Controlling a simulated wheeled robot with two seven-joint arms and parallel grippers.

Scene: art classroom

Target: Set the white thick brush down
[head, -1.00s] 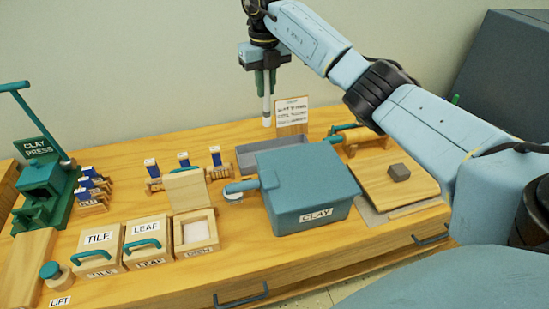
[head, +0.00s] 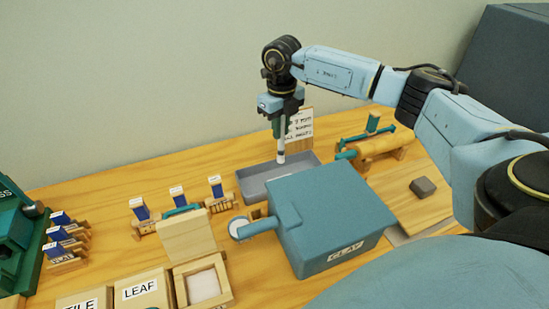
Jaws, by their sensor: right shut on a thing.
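My right gripper (head: 277,125) is shut on the white thick brush (head: 281,148) and holds it upright, pointing down. The brush's lower end shows in front of the grey tray (head: 252,190), over its back part; I cannot tell whether it touches the tray floor. The tray lies on the wooden table behind the blue clay box, which hides part of its front. My left gripper is not in view.
The blue clay box (head: 330,212) stands close in front of the tray. A small sign (head: 300,128) stands behind it. A wooden roller (head: 380,145) is to the right, blue-topped stamps (head: 178,198) to the left. A grey block (head: 422,187) lies on a board.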

